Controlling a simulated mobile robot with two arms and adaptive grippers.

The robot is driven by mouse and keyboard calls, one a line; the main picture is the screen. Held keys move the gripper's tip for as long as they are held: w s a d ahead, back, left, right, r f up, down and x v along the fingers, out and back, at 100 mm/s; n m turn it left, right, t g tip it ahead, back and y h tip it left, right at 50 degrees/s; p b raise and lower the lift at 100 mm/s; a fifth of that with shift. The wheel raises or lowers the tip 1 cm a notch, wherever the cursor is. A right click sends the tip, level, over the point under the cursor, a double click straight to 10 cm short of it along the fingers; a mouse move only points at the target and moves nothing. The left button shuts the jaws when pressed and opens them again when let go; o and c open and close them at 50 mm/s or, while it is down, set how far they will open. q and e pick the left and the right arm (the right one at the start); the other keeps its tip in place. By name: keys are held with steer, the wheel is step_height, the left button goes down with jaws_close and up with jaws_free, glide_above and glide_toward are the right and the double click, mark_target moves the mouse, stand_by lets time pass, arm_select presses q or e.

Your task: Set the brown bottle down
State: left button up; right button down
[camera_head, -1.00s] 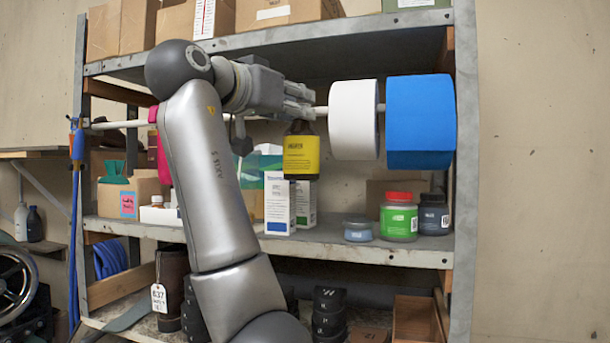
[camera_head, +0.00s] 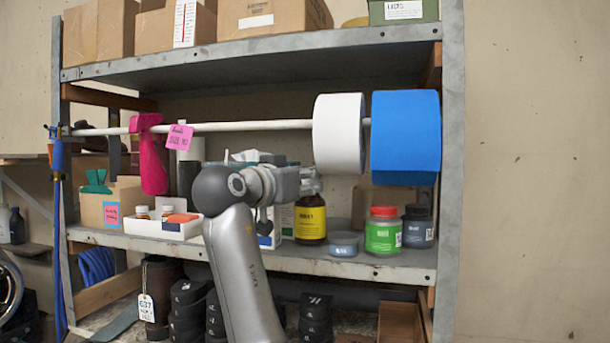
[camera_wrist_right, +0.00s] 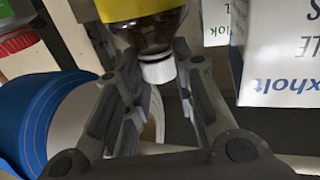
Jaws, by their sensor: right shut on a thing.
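The brown bottle (camera_head: 310,222) has a yellow label and stands upright at the middle shelf. It is between a white box on the left and a small grey-blue tin on the right. Its base is at or just above the shelf board (camera_head: 330,262); I cannot tell if it touches. My right gripper (camera_head: 309,184) is shut on the bottle's upper part from the left. In the right wrist view the fingers (camera_wrist_right: 160,100) flank the bottle's dark neck and white cap (camera_wrist_right: 158,70). My left gripper is not in view.
The small tin (camera_head: 343,243), a green jar with a red lid (camera_head: 383,232) and a dark jar (camera_head: 418,228) stand right of the bottle. A white roll (camera_head: 339,134) and a blue roll (camera_head: 405,137) hang on a rod above. A white tray (camera_head: 163,229) is farther left.

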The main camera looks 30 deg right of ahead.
steer(key=shift+f, duration=0.15)
steer(key=shift+s+f, duration=0.1)
steer(key=shift+a, duration=0.1)
steer(key=c, duration=1.7)
jaws_free()
steer(key=shift+f, duration=0.2)
steer(key=shift+o, duration=1.1)
steer(key=shift+r, duration=0.15)
